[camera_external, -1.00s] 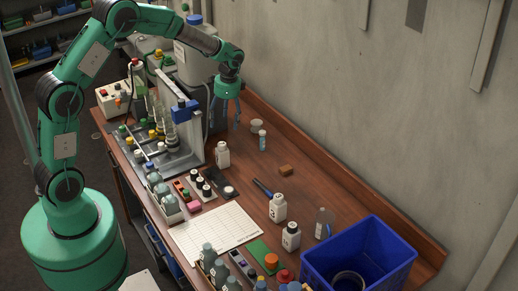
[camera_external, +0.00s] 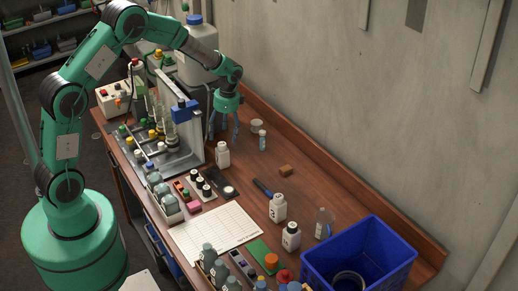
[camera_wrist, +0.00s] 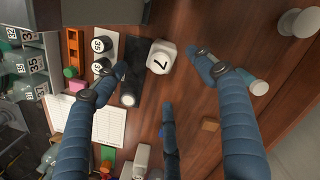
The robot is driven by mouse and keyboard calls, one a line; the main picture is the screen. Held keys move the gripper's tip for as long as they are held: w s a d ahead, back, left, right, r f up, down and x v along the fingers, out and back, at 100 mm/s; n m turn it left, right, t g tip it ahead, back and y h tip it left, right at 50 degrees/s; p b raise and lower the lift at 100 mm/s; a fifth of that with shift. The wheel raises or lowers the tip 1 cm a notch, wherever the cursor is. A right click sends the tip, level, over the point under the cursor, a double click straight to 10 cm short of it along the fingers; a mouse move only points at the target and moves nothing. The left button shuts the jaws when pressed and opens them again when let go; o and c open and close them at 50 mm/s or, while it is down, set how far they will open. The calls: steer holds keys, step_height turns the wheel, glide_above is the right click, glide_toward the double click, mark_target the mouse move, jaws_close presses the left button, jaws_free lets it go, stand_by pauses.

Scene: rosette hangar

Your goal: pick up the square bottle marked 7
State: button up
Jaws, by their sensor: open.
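The square white bottle marked 7 (camera_wrist: 161,57) shows in the wrist view, top centre, between the tips of the two side fingers. In the external view the white bottle (camera_external: 222,155) below the fingers stands upright on the bench beside the rack. My gripper (camera_external: 222,138) is open and empty, pointing down, with its fingertips just above and around the bottle's top. In the wrist view its blue fingers (camera_wrist: 162,72) are spread wide, and I see no contact with the bottle.
A dark tray (camera_wrist: 130,70) lies close beside the bottle. The glassware rack (camera_external: 185,160) stands to its left. A blue bin (camera_external: 357,253) is at the front right.

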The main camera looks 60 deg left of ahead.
mark_target(222, 144)
steer(key=shift+s+a+f, duration=0.1)
steer(key=shift+f, duration=1.2)
steer(key=shift+s+a+f+b, duration=0.1)
steer(key=shift+s+f+b, duration=0.05)
steer(key=shift+f, duration=1.15)
steer(key=shift+s+a+f+b, duration=0.1)
steer(key=shift+s+f+b, duration=0.05)
steer(key=shift+f, duration=1.15)
jaws_close()
